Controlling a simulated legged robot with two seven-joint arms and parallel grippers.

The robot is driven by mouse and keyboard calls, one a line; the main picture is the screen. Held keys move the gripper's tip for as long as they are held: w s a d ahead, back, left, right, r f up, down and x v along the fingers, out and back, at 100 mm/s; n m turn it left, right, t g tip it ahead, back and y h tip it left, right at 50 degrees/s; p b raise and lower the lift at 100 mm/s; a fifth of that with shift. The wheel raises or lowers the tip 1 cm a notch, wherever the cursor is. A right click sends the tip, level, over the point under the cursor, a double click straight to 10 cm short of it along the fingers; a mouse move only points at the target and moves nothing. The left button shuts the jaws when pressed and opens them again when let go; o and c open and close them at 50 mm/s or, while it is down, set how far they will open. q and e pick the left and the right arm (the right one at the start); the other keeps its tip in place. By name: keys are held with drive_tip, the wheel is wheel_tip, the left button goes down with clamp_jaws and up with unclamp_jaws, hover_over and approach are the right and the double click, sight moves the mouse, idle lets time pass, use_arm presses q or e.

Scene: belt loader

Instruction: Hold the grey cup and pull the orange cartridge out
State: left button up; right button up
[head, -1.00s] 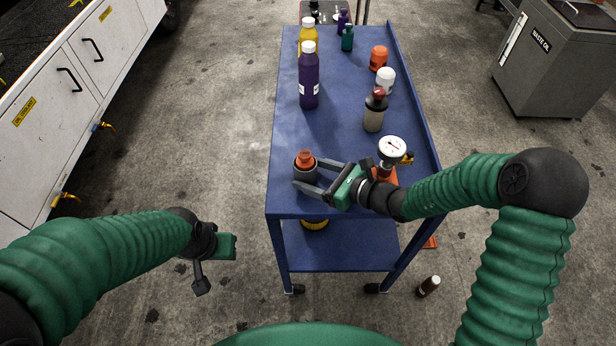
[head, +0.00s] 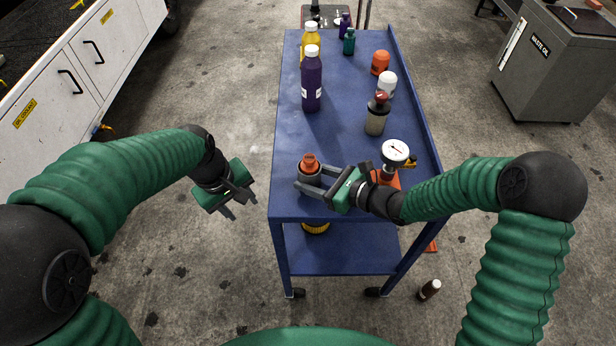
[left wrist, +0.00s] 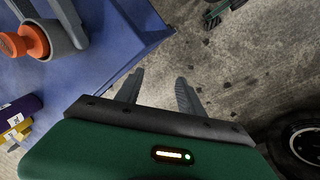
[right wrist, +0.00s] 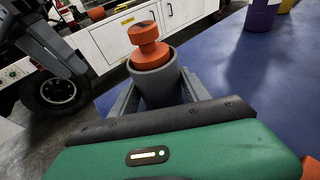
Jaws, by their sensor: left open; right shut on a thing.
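The orange cartridge (right wrist: 148,40) stands upright in the grey cup (right wrist: 156,82) in the right wrist view, its knobbed top above the rim. In the head view the cup (head: 309,176) with the cartridge (head: 309,162) is at the near left part of the blue cart. My right gripper (head: 312,184) is shut on the cup from the right, one finger on each side. My left gripper (head: 240,208) is open and empty over the floor, left of the cart. The left wrist view shows its spread fingers (left wrist: 155,90), with the cartridge (left wrist: 25,42) at the upper left.
The cart has a raised right edge.

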use_arm(q)
drive_tip(key=w+d+r+n+h, duration=0.2)
drive_tip(key=w+d+r+n, duration=0.3)
drive_tip(key=w, duration=0.2)
drive_tip(key=n+g+h, duration=0.2)
drive_tip(key=n, duration=0.3)
approach(306, 157)
drive_tip(key=f, duration=0.1)
drive_tip(key=x, duration=0.8)
drive_tip(key=shift+s+d+f, duration=0.1)
drive_tip(key=shift+d+f, duration=0.15)
drive_tip(key=shift+d, duration=0.15)
clamp_jaws()
